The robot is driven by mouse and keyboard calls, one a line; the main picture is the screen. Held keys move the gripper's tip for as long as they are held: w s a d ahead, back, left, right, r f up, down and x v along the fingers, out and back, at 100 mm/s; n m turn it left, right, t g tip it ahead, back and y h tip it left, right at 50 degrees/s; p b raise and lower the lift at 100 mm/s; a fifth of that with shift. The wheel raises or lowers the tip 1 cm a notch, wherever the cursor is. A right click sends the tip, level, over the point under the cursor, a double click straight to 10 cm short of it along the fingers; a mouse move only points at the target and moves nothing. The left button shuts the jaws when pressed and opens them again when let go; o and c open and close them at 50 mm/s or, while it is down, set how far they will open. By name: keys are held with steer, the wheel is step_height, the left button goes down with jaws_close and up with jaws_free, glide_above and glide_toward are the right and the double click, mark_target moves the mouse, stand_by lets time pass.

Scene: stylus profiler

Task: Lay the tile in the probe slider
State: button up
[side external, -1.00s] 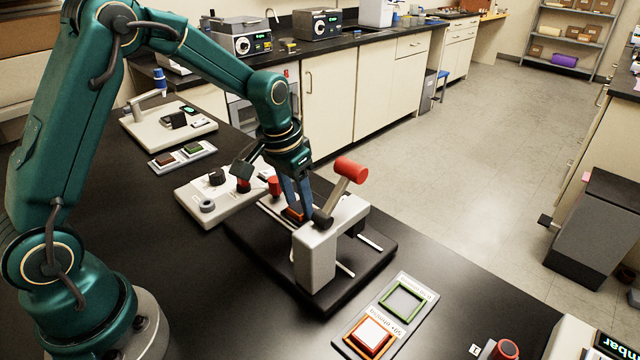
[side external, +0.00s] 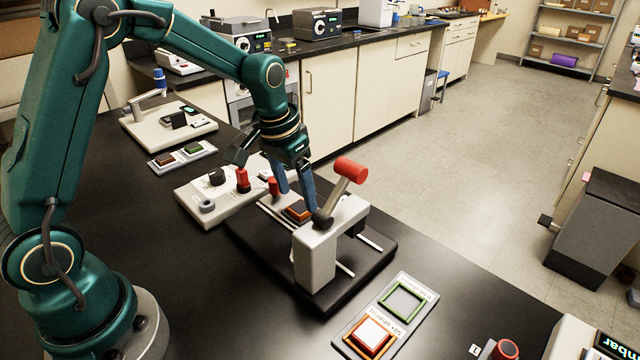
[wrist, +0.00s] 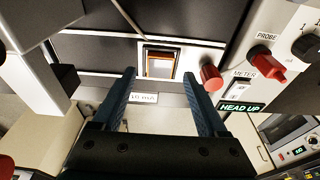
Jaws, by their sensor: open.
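A dark tile with an orange rim (side external: 297,213) lies in the probe slider on the black base (side external: 335,302) of the profiler. In the wrist view the orange-edged piece (wrist: 160,62) shows in a light frame, beyond my fingertips. Whether it lies fully flat is too small to tell. My gripper (side external: 296,198) is open, with its two blue fingers apart just above the tile and nothing between them. A grey bridge with a red-ended lever (side external: 350,170) stands close to its right.
A control box (side external: 215,200) with red knobs stands left of the slider; its display (wrist: 242,107) reads HEAD UP. In front, a grey tray (side external: 385,318) has an orange frame with a white-topped piece and an empty green frame. Another tray (side external: 182,156) holds two tiles at the back left.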

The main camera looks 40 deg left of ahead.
steer(key=shift+v, duration=2.3)
steer(key=w+v, duration=0.1)
steer(key=v, duration=0.4)
glide_above(293, 218)
steer(key=s, duration=0.1)
steer(key=shift+r, duration=0.1)
steer(key=s+d+r+t, duration=0.3)
steer(key=s+r, duration=0.2)
steer(key=s, duration=0.3)
steer(key=s+d+f, duration=0.1)
steer(key=s+f, duration=0.4)
steer(key=s, duration=0.3)
steer(key=shift+s+f, duration=0.15)
steer(key=shift+f, duration=0.05)
